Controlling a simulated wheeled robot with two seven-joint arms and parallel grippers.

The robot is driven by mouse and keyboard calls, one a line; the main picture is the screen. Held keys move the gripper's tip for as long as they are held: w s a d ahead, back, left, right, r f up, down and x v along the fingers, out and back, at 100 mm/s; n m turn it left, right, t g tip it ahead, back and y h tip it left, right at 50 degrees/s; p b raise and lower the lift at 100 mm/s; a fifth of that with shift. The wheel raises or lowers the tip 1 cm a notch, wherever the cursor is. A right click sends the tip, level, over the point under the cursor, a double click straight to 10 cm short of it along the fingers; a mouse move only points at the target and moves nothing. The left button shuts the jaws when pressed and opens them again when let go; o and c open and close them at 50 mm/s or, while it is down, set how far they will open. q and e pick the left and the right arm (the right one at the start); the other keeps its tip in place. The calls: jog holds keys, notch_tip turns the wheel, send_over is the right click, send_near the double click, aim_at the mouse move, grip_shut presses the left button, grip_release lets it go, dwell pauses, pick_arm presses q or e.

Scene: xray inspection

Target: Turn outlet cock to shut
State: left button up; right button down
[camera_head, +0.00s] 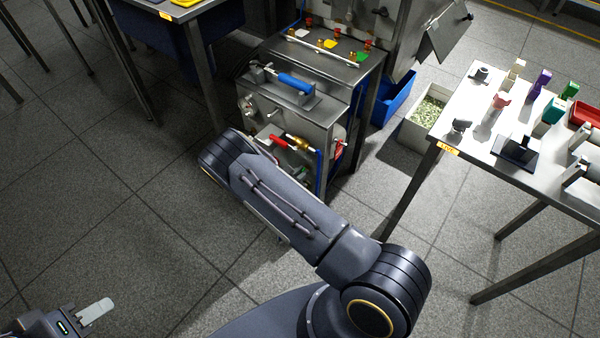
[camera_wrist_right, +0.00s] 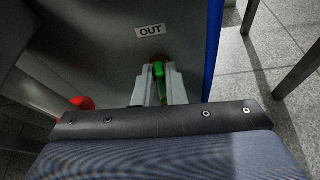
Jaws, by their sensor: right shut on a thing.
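The outlet cock's green handle (camera_wrist_right: 158,70) shows in the right wrist view, just below a white OUT label (camera_wrist_right: 150,30) on the grey cabinet panel. My right gripper (camera_wrist_right: 160,88) is shut on this handle, with one pale finger on each side of it. The valve body behind the fingers is hidden. In the head view a bit of green (camera_head: 302,173) shows low on the cabinet front, and my right arm covers most of that area. My left gripper (camera_head: 95,312) is at the bottom left over bare floor, away from the cabinet; its finger gap cannot be made out.
The metal cabinet (camera_head: 320,130) carries a red-handled brass valve (camera_head: 297,142), a blue-handled lever (camera_head: 296,82) and a blue pipe. A red part (camera_wrist_right: 80,104) sits left of my right gripper. A bin (camera_head: 414,122) and a table (camera_head: 475,150) with several items stand to the right.

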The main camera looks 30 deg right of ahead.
jog(key=shift+s+d+f+m+t+b, duration=0.1)
jog(key=shift+s+f+m+t+b, duration=0.3)
jog(key=shift+m+t, duration=1.2)
jog(key=shift+s+d+f+m+t+b, duration=0.2)
jog(key=shift+m+t+b, duration=0.45)
jog(key=shift+m, duration=1.9)
jog(key=shift+s+d+f+m+t+b, duration=0.15)
jog(key=shift+f+m+t+b, duration=0.25)
jog(key=shift+m+t, duration=1.2)
jog(key=shift+a+m+g, duration=0.1)
jog(key=shift+m+g, duration=0.25)
jog(key=shift+m, duration=0.3)
jog(key=c, duration=1.5)
grip_release()
jog(key=shift+p+v, duration=0.95)
jog(key=shift+v, duration=3)
